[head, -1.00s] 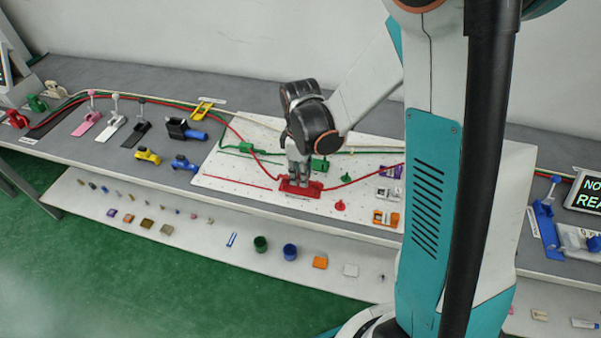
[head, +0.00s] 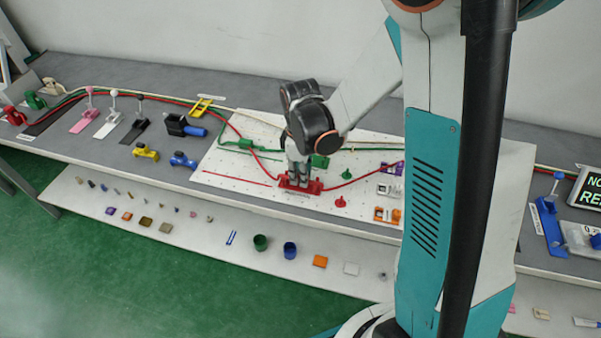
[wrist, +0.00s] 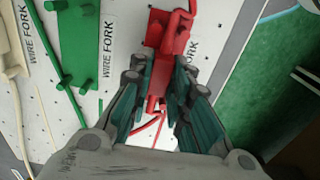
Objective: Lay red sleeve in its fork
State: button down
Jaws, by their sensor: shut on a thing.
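The red wire fork (head: 312,188) sits near the front edge of the white perforated board in the head view. In the wrist view the red fork (wrist: 182,42) stands at the top centre, beside a "WIRE FORK" label. My gripper (head: 296,184) points down right at the fork. In the wrist view my gripper (wrist: 168,82) is shut on the red sleeve (wrist: 155,88), which shows between its fingers. A red wire leads away from the sleeve. Sleeve and fork overlap in colour and view, so I cannot tell whether the sleeve is seated.
A green fork (wrist: 78,45) and a cream one (wrist: 10,45) stand to the left in the wrist view. The white board (head: 225,165) also carries red pegs (head: 340,202). Levers and clamps (head: 133,128) stand left on the grey bench; a lower shelf (head: 200,235) holds small parts.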

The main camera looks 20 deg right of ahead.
jog(key=shift+f, duration=0.25)
jog(key=c, duration=1.4)
grip_release()
jog(key=o, duration=0.5)
jog(key=shift+c, duration=0.2)
jog(key=shift+r, duration=0.2)
jog(key=shift+r+p, duration=2.3)
jog(key=shift+r, duration=1.05)
jog(key=shift+r, duration=0.1)
